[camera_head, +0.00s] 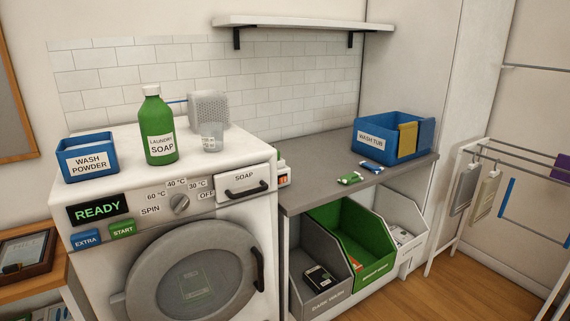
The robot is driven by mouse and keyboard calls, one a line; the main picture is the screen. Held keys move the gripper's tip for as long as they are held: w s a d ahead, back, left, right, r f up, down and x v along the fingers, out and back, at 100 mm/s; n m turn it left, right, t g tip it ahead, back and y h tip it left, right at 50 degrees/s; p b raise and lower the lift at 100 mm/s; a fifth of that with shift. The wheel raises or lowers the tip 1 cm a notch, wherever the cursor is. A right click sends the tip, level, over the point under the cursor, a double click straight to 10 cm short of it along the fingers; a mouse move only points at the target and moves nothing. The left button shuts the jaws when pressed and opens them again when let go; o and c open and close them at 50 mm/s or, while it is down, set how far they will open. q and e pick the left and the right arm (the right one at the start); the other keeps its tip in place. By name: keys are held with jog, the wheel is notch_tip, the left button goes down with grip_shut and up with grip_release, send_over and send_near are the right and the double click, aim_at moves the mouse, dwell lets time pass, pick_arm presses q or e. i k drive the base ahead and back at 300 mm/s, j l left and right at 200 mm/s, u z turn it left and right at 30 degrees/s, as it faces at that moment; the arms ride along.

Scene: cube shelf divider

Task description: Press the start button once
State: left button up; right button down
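The green START button (122,230) is on the front panel of the white washing machine (225,168), at the left in the head view. The blue EXTRA button (86,239) sits directly to its left. Above them the dark display (98,208) reads READY in green. A grey dial (180,203) is to the right, with SPIN, 60, 40, 30 and OFF marks around it. The round door (190,282) below looks shut. Neither of my grippers is in view.
On the machine stand a blue WASH POWDER box (87,158), a green soap bottle (158,127) and a clear cup (212,137). A SOAP drawer handle (246,189) and a door handle (258,269) stick out. A grey counter (330,185) with bins below stands right.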

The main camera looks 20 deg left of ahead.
aim_at(126, 227)
jog(key=u, duration=1.5)
